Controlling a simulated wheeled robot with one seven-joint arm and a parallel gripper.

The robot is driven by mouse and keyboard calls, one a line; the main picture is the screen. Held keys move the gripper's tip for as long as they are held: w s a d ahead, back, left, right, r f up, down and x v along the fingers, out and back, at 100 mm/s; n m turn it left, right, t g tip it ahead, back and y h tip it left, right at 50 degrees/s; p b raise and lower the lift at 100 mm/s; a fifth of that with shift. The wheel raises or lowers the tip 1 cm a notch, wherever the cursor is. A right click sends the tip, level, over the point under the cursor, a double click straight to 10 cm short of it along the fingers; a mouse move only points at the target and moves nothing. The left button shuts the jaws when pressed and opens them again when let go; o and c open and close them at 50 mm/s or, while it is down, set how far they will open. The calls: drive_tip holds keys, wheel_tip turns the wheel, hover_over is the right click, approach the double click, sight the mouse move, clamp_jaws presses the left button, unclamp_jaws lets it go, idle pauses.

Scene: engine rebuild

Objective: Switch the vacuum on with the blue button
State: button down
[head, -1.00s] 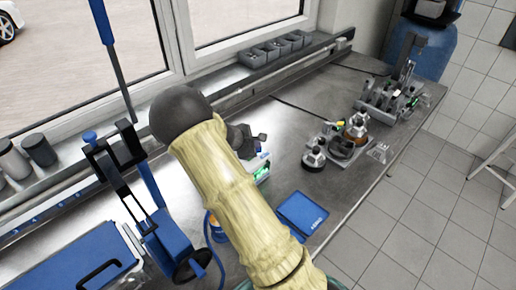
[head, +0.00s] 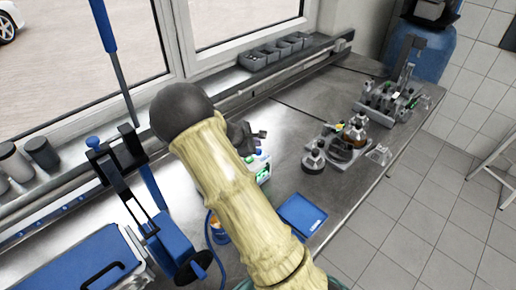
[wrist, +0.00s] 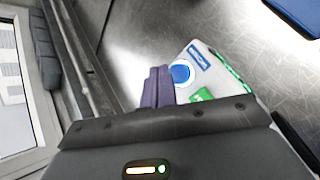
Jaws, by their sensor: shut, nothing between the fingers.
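A white device (wrist: 225,80) with a round blue button (wrist: 181,73), a blue label and green patches lies under my gripper in the wrist view. My gripper's (wrist: 158,72) two purple-grey fingers are shut together and empty. Their tips show just left of the button; I cannot tell how high above the device they are. In the head view the white device (head: 263,165) stands on the bench, partly hidden behind my arm. My gripper (head: 262,136) is a dark shape above and beside it, its fingertips hard to make out.
A blue flat pad (head: 302,213) lies on the metal bench (head: 310,105) near the device. Flasks (head: 313,160) and a rack of parts (head: 392,102) stand farther right. A blue-and-black stand (head: 170,240) is at the left. Grey bins (head: 275,52) line the window sill.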

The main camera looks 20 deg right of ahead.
drive_tip(key=shift+r+p, duration=1.3)
drive_tip(key=shift+r, duration=0.8)
drive_tip(key=shift+f, duration=0.1)
